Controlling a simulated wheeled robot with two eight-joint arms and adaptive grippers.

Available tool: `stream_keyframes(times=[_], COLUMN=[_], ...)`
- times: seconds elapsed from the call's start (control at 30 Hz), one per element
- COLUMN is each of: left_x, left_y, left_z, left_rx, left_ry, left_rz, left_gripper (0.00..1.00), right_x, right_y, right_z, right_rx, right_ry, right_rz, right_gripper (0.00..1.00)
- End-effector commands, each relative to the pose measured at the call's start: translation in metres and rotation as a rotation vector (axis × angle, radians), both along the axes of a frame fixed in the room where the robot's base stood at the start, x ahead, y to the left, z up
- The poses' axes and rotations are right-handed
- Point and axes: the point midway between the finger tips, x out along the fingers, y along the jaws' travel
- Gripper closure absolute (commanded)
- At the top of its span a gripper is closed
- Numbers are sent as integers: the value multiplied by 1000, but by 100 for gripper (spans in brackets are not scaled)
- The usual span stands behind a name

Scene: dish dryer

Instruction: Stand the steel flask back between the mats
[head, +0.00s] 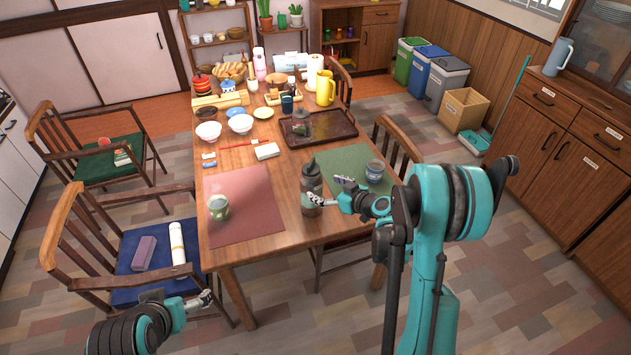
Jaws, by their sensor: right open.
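The steel flask (311,184), dark grey with a black top, stands upright on the table between the red mat (245,205) and the green mat (345,160). My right gripper (331,191) is open at the flask's right side. One finger shows in front of the flask's lower body and the other to its right; I cannot tell whether they touch it. My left gripper (205,300) is low at the front left, beside the blue-cushioned chair and away from the flask; its finger opening is too small to tell.
A green cup (218,207) stands on the red mat, and a blue-patterned cup (375,171) on the green mat. A dark tray (335,136), bowls and a small white box (267,151) lie behind. Chairs flank the table. A white bottle (178,243) lies on the blue seat.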

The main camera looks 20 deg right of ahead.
Motion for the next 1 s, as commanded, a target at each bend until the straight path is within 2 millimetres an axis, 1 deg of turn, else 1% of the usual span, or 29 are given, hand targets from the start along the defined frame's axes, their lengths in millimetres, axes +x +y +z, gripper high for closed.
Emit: stream_keyframes(times=[0.03, 0.1, 0.2, 0.33, 0.43, 0.57, 0.67, 0.77, 0.8, 0.87, 1.0], left_x=[0, 0, 0, 0, 0, 0, 0, 0, 0, 0, 0], left_y=[0, 0, 0, 0, 0, 0, 0, 0, 0, 0, 0], left_z=[5, 8, 11, 12, 12, 12, 12, 12, 12, 12, 12], left_rx=[0, 0, 0, 0, 0, 0, 0, 0, 0, 0, 0], left_ry=[0, 0, 0, 0, 0, 0, 0, 0, 0, 0, 0], left_rz=[0, 0, 0, 0, 0, 0, 0, 0, 0, 0, 0], left_gripper=[11, 11, 11, 11, 11, 11, 11, 11, 11, 11, 11], right_x=[-10, -20, -32, -40, -46, -65, -92, -123, -137, -159, -213], right_y=[-5, -10, -15, -17, -9, 15, 36, 52, 57, 64, 72], right_z=[7, 11, 15, 19, 28, 49, 68, 83, 88, 95, 105], right_rx=[1, 1, 0, 1, 3, 4, -1, -14, -21, -32, -63], right_ry=[0, 0, 1, 5, 37, 137, 237, 328, 361, 405, 489], right_rz=[-4, -4, -1, -1, 1, -6, -31, -70, -89, -120, -207], right_gripper=[14, 14, 14, 14, 14, 14, 14, 14, 14, 14, 14])
